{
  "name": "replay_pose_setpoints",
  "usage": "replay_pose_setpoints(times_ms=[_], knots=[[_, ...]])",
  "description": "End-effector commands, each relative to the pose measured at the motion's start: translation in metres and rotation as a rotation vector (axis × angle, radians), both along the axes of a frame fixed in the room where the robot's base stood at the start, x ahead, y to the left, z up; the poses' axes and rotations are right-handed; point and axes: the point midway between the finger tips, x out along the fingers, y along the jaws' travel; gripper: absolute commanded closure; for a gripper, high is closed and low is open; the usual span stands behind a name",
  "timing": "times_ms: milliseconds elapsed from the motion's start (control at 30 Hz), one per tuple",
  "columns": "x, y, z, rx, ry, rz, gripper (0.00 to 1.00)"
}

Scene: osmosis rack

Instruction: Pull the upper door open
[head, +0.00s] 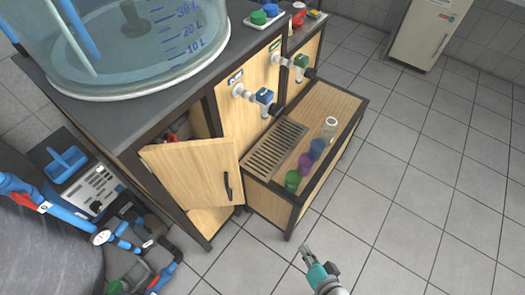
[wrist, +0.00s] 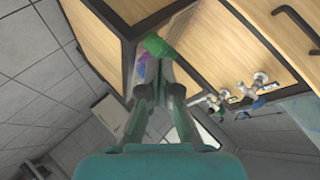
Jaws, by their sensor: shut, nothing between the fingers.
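The upper door (head: 192,172) is a light wooden panel on the cabinet front. It stands swung outward, with a gap above it into the cabinet. Its black bar handle (head: 227,186) is near its right edge. Part of the cabinet inside is hidden by the door.
A wooden bench with a slatted grate (head: 275,150) stands right of the door, holding a green cup (head: 292,180) and other cups. Blue pipes and a gauge (head: 101,237) are at lower left. A large water tank (head: 135,50) sits on top. Tiled floor (head: 430,190) at right is clear.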

Motion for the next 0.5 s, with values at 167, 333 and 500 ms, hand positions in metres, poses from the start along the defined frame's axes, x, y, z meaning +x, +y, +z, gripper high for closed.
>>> replay_pose_setpoints(times_ms=[167,333,500], knots=[[0.057,0.024,-0.002,0.194,0.041,0.067,1.0],[0.107,0.048,0.013,0.372,0.075,0.166,1.0],[0.153,0.066,0.044,0.531,0.095,0.293,1.0]])
